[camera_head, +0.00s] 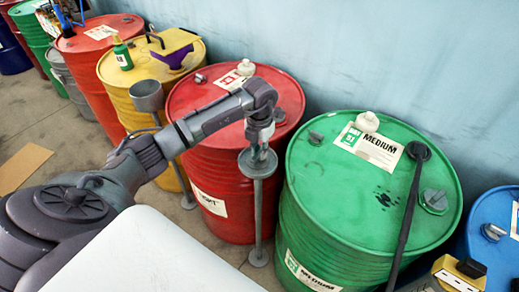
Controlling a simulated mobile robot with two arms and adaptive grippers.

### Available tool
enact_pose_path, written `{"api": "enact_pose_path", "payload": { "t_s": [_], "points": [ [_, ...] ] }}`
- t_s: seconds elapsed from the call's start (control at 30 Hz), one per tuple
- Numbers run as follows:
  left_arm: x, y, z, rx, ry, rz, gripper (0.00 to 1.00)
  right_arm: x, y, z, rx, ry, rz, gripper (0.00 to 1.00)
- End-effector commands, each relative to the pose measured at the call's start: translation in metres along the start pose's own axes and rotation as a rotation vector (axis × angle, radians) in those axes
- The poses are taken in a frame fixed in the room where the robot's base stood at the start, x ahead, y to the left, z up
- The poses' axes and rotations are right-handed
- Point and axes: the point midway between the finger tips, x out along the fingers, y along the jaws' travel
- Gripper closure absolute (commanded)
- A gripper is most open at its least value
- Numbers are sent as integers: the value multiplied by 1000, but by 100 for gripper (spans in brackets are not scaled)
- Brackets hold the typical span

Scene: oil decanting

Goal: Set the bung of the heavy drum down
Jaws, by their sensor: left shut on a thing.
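My left gripper (262,150) points down over the small round top of a grey stand (258,212) in front of the red drum (220,180). It is shut on a small grey thing, apparently the bung, mostly hidden by the fingers. I cannot tell whether the bung touches the stand's top. The green drum (340,190) carries a MEDIUM label. No label reading HEAVY is legible, so I cannot tell which drum is the heavy one. My right gripper is not in view.
A long black tool (408,200) lies across the green drum's right side. A blue drum (495,210) stands at the right edge. A grey cup (147,95) on another stand is by the yellow drum (115,72). Cardboard (22,167) lies on the floor at left.

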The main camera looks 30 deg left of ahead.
Motion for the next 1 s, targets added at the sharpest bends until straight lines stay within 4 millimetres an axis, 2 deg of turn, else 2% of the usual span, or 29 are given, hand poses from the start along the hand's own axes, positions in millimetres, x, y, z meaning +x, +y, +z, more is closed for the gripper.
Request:
{"api": "enact_pose_path", "payload": {
  "t_s": [0.03, 0.17, 0.53, 0.57, 0.67, 1.0],
  "points": [
    [1, 0, 0, 0, 0, 0, 80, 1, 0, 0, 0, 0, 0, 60],
    [1, 0, 0, 0, 0, 0, 58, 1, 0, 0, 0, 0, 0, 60],
    [-5, 0, 0, 0, 0, 0, 58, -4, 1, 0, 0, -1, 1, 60],
    [-5, 0, 1, 0, -2, 0, 58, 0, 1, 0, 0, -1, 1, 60],
    [-18, 0, 2, 0, -5, 1, 58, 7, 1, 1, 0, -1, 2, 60],
    [-90, 0, 1, 0, -5, 0, 58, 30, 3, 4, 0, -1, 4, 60]
  ]
}}
